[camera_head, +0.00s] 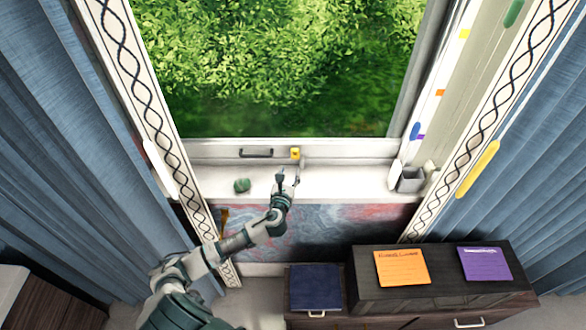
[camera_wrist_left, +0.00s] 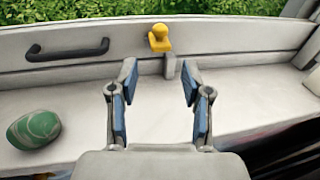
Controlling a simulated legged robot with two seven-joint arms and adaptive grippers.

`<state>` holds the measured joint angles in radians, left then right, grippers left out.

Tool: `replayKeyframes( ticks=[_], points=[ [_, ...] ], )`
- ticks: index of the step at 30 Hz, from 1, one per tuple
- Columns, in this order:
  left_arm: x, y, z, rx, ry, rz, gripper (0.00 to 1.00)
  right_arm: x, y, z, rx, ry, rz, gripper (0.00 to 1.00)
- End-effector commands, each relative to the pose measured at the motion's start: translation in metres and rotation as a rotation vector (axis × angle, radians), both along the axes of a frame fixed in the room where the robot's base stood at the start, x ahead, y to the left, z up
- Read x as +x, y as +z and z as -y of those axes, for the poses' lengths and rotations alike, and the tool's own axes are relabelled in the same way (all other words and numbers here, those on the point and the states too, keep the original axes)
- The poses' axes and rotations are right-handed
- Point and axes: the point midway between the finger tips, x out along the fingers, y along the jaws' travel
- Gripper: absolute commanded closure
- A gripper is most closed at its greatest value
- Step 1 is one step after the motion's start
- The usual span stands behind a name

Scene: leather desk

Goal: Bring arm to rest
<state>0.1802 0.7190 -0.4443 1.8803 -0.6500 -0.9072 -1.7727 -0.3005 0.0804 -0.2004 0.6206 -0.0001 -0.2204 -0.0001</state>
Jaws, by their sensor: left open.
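My left arm reaches from the bottom left of the head view up to the window sill. My left gripper (camera_head: 288,177) is over the white sill (camera_head: 335,187), close to the window frame. In the left wrist view the left gripper (camera_wrist_left: 158,85) is open, with nothing between its blue-padded fingers. A yellow latch (camera_head: 295,153) is on the window frame just beyond the fingertips. The latch also shows in the wrist view (camera_wrist_left: 160,38), above the gap between the fingers. My right gripper is not in either view.
A green stone-like object (camera_head: 242,185) lies on the sill left of the gripper. A dark handle (camera_head: 256,153) is on the frame. A grey cup (camera_head: 411,179) stands at the sill's right end. A dark cabinet (camera_head: 440,297) with a blue book (camera_head: 315,288) stands below right.

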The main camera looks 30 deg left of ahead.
Motion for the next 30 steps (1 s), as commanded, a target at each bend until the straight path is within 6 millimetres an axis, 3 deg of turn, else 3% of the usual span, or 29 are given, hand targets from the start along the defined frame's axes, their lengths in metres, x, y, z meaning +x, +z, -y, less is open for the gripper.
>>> replayKeyframes(
  ticks=[8, 11, 13, 17, 21, 25, 30],
  points=[
    [-0.002, -0.003, 0.002, -0.023, 0.003, -0.001, 0.52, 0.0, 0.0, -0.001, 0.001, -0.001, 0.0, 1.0],
    [-0.014, -0.018, 0.011, -0.153, 0.024, -0.005, 0.52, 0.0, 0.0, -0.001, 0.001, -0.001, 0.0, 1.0],
    [-0.03, -0.036, 0.022, -0.33, 0.065, -0.01, 0.52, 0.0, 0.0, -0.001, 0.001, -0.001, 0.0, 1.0],
    [-0.078, -0.08, 0.049, -0.777, 0.215, -0.021, 0.52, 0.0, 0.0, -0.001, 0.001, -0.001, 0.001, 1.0],
    [-0.14, -0.121, 0.078, -1.252, 0.468, -0.022, 0.52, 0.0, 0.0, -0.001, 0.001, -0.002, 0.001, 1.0],
    [-0.2, -0.148, 0.104, -1.628, 0.767, -0.001, 0.52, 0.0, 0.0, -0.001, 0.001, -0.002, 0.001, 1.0],
    [-0.265, -0.163, 0.131, -1.944, 1.149, 0.064, 0.52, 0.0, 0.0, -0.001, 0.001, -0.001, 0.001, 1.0]
  ],
)
